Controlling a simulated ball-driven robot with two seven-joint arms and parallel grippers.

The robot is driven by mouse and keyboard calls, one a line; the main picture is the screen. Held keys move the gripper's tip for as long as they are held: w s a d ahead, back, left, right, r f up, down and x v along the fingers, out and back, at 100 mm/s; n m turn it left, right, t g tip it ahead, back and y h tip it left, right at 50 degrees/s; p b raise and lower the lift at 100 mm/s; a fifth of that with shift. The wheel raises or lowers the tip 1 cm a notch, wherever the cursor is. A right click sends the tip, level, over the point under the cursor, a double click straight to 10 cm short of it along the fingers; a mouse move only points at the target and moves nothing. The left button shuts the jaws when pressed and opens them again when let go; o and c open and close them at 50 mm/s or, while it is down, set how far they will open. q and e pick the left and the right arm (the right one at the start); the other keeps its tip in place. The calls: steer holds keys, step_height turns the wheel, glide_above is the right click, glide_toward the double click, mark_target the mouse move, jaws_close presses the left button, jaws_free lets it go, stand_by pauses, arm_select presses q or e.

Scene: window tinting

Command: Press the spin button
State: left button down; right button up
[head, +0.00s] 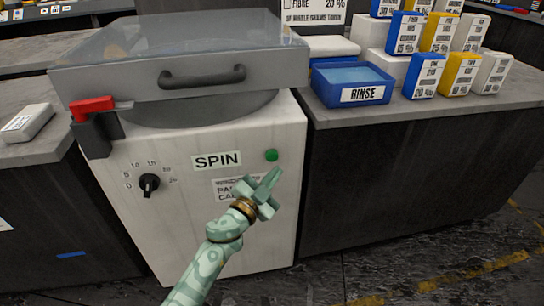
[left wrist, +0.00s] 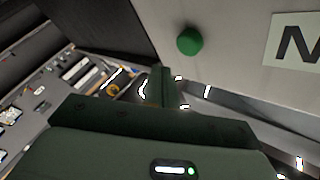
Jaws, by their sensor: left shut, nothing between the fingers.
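The spin button (head: 271,155) is a round green knob on the white front panel of the machine (head: 130,225), to the right of the SPIN label (head: 216,161). In the left wrist view the button (left wrist: 190,41) stands out from the pale panel, above my fingers. My left gripper (head: 270,178) is shut and empty, its tips just below the button in the head view. In the left wrist view the shut fingers (left wrist: 162,88) appear below and left of the button, with a visible gap. My right gripper is not in view.
The machine's clear lid (head: 180,45) is down, with a dark handle (head: 202,77) and a red latch (head: 92,104) at left. A dial (head: 149,183) sits left on the panel. A blue rinse tray (head: 325,92) and several boxes stand on the right counter (head: 400,108).

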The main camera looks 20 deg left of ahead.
arm_select(q)
steer(key=shift+s+d, duration=0.65)
steer(key=shift+s, duration=0.35)
